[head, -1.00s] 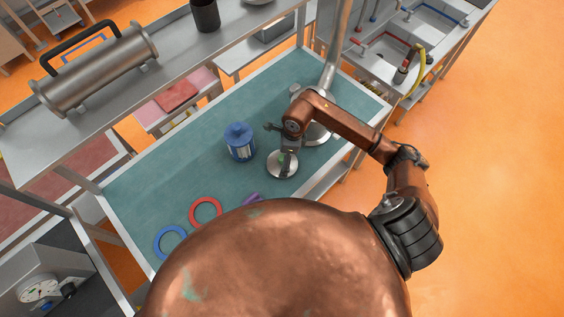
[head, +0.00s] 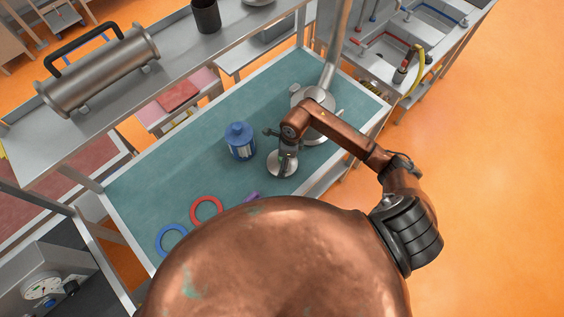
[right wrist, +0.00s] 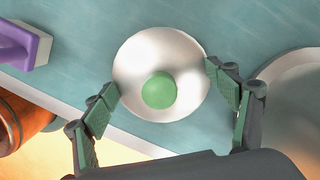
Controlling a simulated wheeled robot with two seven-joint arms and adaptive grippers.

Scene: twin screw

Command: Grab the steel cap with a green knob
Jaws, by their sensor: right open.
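The steel cap (right wrist: 184,56) is a round, shiny disc lying on the teal table top. Its green knob (right wrist: 159,90) stands at its middle in the right wrist view. In the head view the cap (head: 282,170) lies beneath my right gripper (head: 285,155), which hides the knob there. My right gripper (right wrist: 166,88) is open, with one finger on each side of the cap; the right finger appears near or at the cap's rim. Whether either finger touches it I cannot tell. My left gripper is not in view.
A blue canister (head: 241,146) stands left of the cap. A larger steel piece (head: 318,118) stands close behind my right arm. Red (head: 206,210) and blue (head: 172,240) rings and a purple object (right wrist: 22,45) lie nearer. The teal table (head: 160,180) is clear at left.

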